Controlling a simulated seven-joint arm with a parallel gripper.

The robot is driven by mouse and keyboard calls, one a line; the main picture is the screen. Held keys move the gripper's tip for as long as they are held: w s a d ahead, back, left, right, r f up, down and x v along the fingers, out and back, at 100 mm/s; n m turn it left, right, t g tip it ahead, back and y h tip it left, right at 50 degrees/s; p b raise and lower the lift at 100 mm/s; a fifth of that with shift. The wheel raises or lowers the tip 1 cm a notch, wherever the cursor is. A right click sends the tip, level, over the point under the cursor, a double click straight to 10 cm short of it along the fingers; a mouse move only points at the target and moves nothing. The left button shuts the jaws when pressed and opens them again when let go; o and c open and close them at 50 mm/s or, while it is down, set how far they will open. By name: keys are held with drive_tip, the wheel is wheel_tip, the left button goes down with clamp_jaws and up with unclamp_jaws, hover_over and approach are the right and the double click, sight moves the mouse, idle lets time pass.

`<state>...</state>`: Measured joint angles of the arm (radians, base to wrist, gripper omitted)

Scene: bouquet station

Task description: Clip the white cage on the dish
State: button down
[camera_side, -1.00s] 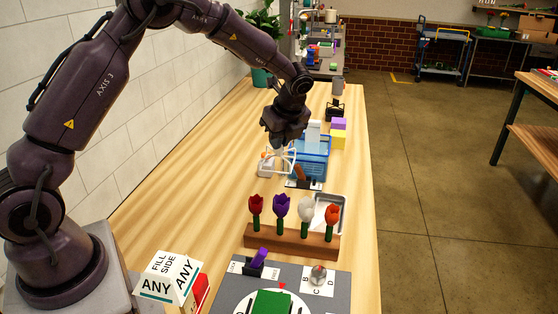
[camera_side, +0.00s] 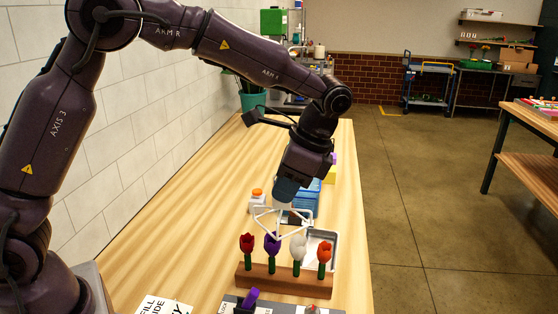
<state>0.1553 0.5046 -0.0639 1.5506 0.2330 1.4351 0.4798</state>
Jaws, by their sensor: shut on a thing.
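My gripper (camera_side: 286,192) points down and is shut on the white cage (camera_side: 268,229). The cage is an open frame of thin white bars, held behind and just above the row of tulips. In the picture its lower bars overlap the flower heads; I cannot tell whether they touch. The dish is out of view below the bottom edge now.
A wooden block (camera_side: 284,282) holds red, purple, white and orange tulips upright. Behind it are a metal tray (camera_side: 335,240), a blue basket (camera_side: 309,205) and a small white container with an orange top (camera_side: 257,194). A grey board (camera_side: 282,306) shows at the bottom edge.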

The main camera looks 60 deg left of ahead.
drive_tip(key=s+d+n+g+h, duration=0.1)
drive_tip(key=s+d+n+h, duration=0.2)
drive_tip(key=s+d+n, duration=0.75)
drive_tip(key=shift+m, duration=0.85)
drive_tip(key=shift+s+d+f, duration=0.1)
drive_tip(key=shift+s+f, duration=0.05)
drive_tip(key=shift+f, duration=2.3)
drive_tip(key=shift+s+d+f, duration=0.15)
drive_tip(key=shift+s+f, duration=0.05)
drive_tip(key=shift+f, duration=2.25)
drive_tip(key=shift+s+d+f, duration=0.1)
drive_tip(key=shift+s+f, duration=0.05)
drive_tip(key=shift+f, duration=2.3)
drive_tip(key=shift+f, duration=0.15)
drive_tip(key=c, duration=0.7)
unclamp_jaws()
drive_tip(key=shift+o, duration=0.2)
drive_tip(key=shift+r, duration=2.25)
